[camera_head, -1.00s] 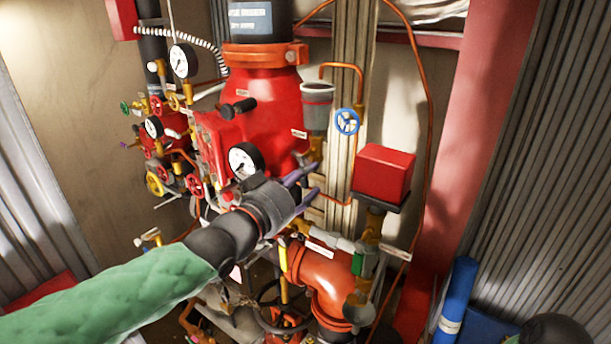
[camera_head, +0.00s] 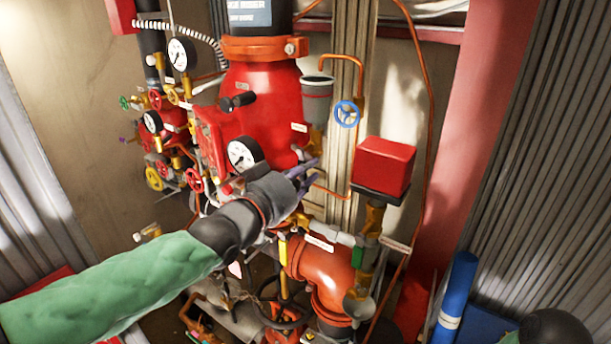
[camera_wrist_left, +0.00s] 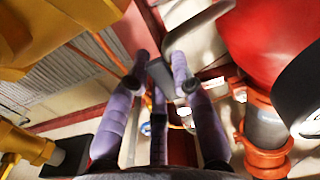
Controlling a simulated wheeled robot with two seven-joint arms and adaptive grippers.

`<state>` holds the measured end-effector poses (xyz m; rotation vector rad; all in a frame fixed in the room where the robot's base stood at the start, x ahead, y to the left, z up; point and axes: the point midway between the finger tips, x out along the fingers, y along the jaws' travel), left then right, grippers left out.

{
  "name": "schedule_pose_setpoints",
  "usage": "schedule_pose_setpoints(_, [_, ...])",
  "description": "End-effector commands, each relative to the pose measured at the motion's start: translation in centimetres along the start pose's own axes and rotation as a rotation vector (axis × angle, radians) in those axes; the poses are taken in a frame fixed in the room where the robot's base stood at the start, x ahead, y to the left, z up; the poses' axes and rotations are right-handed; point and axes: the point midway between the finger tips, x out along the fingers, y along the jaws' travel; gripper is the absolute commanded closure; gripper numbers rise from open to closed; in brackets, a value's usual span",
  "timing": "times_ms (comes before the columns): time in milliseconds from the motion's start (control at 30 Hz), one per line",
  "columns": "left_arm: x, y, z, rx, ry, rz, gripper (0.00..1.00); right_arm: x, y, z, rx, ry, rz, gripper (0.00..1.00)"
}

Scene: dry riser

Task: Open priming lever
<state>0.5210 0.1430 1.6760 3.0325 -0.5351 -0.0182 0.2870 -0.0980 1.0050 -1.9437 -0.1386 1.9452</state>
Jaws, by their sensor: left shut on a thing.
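My left gripper (camera_head: 310,174) reaches in from the left, in front of the red riser valve body (camera_head: 262,105). Its purple fingers point to the right, below the grey cup-shaped funnel (camera_head: 316,100). In the left wrist view the gripper (camera_wrist_left: 159,68) has its fingers closed in around a dark grey bar. This bar seems to belong to the bent grey lever (camera_wrist_left: 200,28), which looks like the priming lever. In the head view the lever is hidden behind the gripper or too small to tell. My right gripper does not show.
A red box (camera_head: 384,167) stands to the right of the fingers, with a blue handwheel (camera_head: 347,114) above. A white gauge (camera_head: 242,155) is close behind my left wrist. Orange pipework (camera_head: 322,268) lies below. Gauges and small valves crowd the left.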

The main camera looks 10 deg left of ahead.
Motion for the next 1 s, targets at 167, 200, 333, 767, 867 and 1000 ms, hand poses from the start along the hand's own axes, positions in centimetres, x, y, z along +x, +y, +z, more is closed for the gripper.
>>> schedule_pose_setpoints(167, [0.0, -0.4, 0.3, 0.072, 0.001, -0.001, 1.00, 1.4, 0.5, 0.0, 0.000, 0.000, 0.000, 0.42])
schedule_pose_setpoints(200, [0.0, -0.4, 0.2, 0.078, 0.001, -0.001, 1.00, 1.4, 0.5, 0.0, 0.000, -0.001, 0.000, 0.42])
schedule_pose_setpoints(333, [0.0, -0.4, 0.1, 0.081, -0.001, -0.001, 1.00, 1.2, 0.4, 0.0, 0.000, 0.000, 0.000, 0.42])
schedule_pose_setpoints(767, [0.0, -0.4, 0.1, 0.079, 0.000, -0.002, 0.51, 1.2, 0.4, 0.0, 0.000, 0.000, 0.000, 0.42])
schedule_pose_setpoints(867, [-0.1, -0.4, 0.0, 0.079, 0.001, -0.002, 0.51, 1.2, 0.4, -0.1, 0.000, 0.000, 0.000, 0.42])
schedule_pose_setpoints(1000, [-1.0, -0.5, -0.1, 0.079, 0.003, -0.003, 0.51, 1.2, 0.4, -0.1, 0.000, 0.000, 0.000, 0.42])
